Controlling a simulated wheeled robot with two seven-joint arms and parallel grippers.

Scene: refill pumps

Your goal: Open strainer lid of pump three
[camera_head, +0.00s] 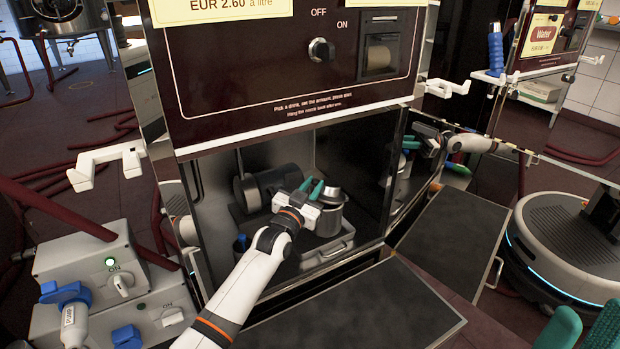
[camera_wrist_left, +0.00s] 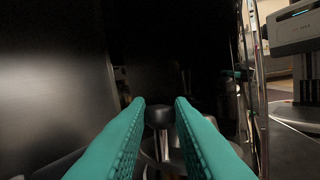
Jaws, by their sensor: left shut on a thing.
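The strainer (camera_head: 328,222) is a metal pot beside a dark motor (camera_head: 278,181) inside the open lower cabinet of the dispenser. My left gripper (camera_head: 312,189) reaches in with its green fingers over the top of the strainer. In the left wrist view, the fingers (camera_wrist_left: 161,103) are shut on the dark lid knob (camera_wrist_left: 160,117). The lid is mostly hidden by the gripper, and I cannot tell whether it is seated or loose. No pump number is legible here. The green fingers of my right gripper (camera_head: 582,326) stand apart at the bottom right, partly cut off.
A grey tray (camera_head: 318,262) lies under the strainer. Switch boxes (camera_head: 85,262) with a blue plug (camera_head: 68,296) stand at the left. White hooks (camera_head: 105,163) stick out beside the cabinet. A round robot base (camera_head: 575,240) is at the right.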

